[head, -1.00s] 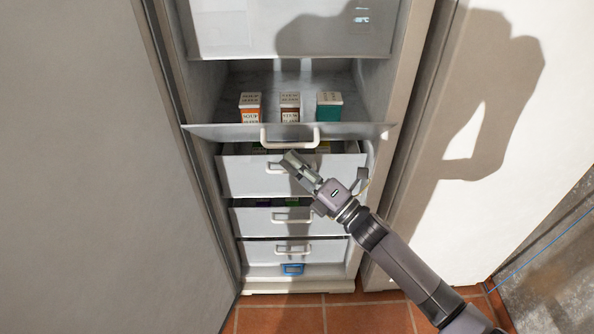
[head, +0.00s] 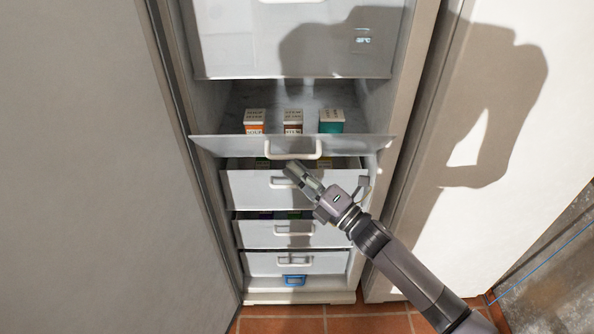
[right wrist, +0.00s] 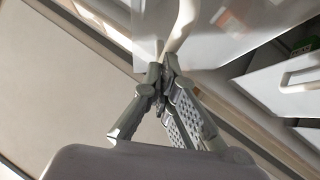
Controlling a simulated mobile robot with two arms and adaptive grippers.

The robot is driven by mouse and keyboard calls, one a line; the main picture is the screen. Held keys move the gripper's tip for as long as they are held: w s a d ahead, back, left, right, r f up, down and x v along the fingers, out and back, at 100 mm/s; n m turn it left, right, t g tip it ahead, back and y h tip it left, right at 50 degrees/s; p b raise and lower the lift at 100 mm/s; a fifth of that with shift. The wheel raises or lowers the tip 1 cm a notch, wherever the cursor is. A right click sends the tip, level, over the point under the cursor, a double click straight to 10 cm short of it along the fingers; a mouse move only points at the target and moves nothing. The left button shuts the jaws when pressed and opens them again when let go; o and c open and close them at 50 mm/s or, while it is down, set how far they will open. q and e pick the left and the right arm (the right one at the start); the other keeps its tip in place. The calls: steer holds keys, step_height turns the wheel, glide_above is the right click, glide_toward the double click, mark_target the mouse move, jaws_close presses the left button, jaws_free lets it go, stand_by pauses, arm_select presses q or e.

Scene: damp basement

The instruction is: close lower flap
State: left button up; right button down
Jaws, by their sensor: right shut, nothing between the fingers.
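The lower flap (head: 235,146) is a pale panel across the freezer, partly open and tilted outward. Its white handle (head: 293,156) is on the front. My right gripper (head: 292,170) is shut and empty, with its tips just below the handle, close to the flap's underside. In the right wrist view the shut fingertips (right wrist: 165,65) are near the curved white handle (right wrist: 182,25); I cannot tell whether they touch. An upper flap (head: 240,55) above is closed. My left gripper is not in view.
Several cartons, including a teal one (head: 331,121), stand on the shelf behind the flap. Drawers below, such as the top one (head: 245,190), are slightly pulled out close under my gripper. A large door panel (head: 80,170) stands left.

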mark_target(295, 136)
steer(key=w+r+m+p, duration=0.1)
steer(key=r+p, duration=0.1)
steer(key=p, duration=0.1)
steer(key=w+r+m+h+p, duration=0.1)
steer(key=r+p, duration=0.1)
steer(key=w+r+g+h+p, duration=0.1)
steer(key=w+r+p, duration=0.1)
steer(key=p, duration=0.1)
steer(key=shift+r+m+p, duration=0.25)
steer(key=shift+m+p, duration=0.1)
steer(key=shift+m, duration=0.05)
steer(key=shift+m+g+h, duration=0.4)
steer(key=shift+m+h, duration=0.1)
steer(key=shift+m, duration=0.1)
steer(key=w, duration=0.1)
steer(key=w+r+p, duration=0.1)
steer(key=w, duration=0.2)
steer(key=shift+w+r, duration=0.1)
steer(key=shift+r, duration=0.15)
steer(key=shift+w+r, duration=0.2)
steer(key=shift+w, duration=0.3)
steer(key=shift+w+r, duration=0.15)
steer(key=shift+w, duration=0.3)
steer(key=shift+s, duration=0.15)
